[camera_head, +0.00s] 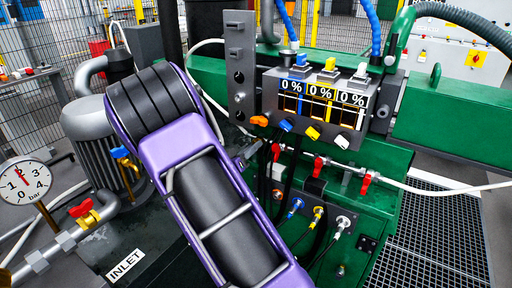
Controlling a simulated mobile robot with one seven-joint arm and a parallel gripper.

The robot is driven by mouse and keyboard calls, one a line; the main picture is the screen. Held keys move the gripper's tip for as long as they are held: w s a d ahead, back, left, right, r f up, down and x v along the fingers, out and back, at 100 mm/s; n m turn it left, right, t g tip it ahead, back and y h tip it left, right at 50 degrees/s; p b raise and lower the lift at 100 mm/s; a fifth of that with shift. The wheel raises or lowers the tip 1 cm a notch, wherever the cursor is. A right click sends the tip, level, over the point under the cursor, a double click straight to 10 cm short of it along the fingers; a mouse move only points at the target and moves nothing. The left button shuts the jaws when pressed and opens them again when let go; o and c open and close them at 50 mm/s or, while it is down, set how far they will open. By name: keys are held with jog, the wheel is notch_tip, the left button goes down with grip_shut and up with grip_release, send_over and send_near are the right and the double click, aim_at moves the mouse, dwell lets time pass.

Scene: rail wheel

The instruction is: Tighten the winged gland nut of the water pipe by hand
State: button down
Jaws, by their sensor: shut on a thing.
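The water pipe (345,168) is a thin metal line with red-handled valves, running across the green machine's front. Its left end reaches a small grey part beside my purple arm. My gripper (249,154) shows there only as small grey fingers at the arm's right edge, mostly hidden behind the arm. It is shut at the pipe's left end, where the winged gland nut sits. The nut's wings are too small and covered to make out, and I cannot tell how far it is turned.
My arm fills the middle. Above the pipe is a panel (323,97) with three "0 %" displays and coloured knobs. Several hose couplings (318,213) sit below. A pressure gauge (24,182) and a red-handled valve (82,208) stand at the left. Grating (430,235) lies right.

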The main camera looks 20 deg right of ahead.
jog(key=m, duration=0.4)
dwell(0.3)
jog(key=m, duration=0.4)
jog(key=c, duration=0.6)
grip_release()
jog(key=shift+c, duration=0.2)
jog(key=shift+a, duration=0.1)
jog(key=shift+v, duration=2.9)
